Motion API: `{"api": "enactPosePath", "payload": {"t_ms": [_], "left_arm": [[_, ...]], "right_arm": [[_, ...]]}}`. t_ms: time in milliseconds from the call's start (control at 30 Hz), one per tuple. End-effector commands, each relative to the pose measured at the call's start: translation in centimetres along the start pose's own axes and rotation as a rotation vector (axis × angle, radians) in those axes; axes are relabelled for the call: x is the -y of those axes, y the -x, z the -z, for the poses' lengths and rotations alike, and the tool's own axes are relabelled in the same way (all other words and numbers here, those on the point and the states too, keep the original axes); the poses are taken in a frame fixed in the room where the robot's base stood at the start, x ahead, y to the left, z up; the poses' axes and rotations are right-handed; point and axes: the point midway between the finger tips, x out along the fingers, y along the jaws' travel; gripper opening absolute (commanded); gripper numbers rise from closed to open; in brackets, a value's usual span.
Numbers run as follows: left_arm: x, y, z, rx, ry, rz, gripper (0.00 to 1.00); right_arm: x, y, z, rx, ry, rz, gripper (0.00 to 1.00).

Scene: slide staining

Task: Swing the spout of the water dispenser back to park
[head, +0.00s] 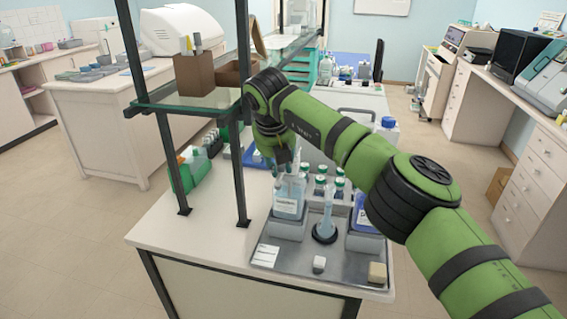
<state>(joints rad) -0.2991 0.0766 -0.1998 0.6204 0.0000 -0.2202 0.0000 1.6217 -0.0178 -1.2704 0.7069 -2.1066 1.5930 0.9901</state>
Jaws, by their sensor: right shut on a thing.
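The water dispenser is a clear bottle with a white label (287,206), set on a grey block at the left of the metal tray (335,262). My right gripper (286,167) comes down over its top from behind and is shut there, on what looks like the spout. The spout itself is mostly hidden by the gripper, so its exact direction cannot be told. A slim flask (326,218) with pale blue liquid stands upright on a dark round base to the right of the dispenser. My left gripper is not in view.
A second bottle with a blue label (362,216) stands on the tray's right, partly behind my right arm. Several green-capped bottles (320,184) stand behind. Black shelf posts (237,165) rise to the left. A small white block (319,263) and beige block (377,272) lie in front.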

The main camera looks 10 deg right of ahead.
Motion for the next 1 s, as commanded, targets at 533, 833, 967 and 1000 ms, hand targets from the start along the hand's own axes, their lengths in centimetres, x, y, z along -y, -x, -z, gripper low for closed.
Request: {"api": "enactPosePath", "payload": {"t_ms": [533, 833, 967, 1000], "left_arm": [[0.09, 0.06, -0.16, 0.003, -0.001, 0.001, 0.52], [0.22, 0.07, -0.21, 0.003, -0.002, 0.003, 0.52], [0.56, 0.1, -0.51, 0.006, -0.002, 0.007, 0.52], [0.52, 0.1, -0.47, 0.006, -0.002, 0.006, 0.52]], "right_arm": [[0.03, -0.24, 0.08, -0.007, -0.033, 0.012, 0.29], [-0.06, -0.13, 0.03, -0.004, -0.028, 0.009, 0.52], [-0.11, 0.12, -0.01, -0.002, -0.026, 0.008, 0.52], [-0.13, 0.4, -0.04, -0.002, -0.026, 0.007, 0.52]]}}
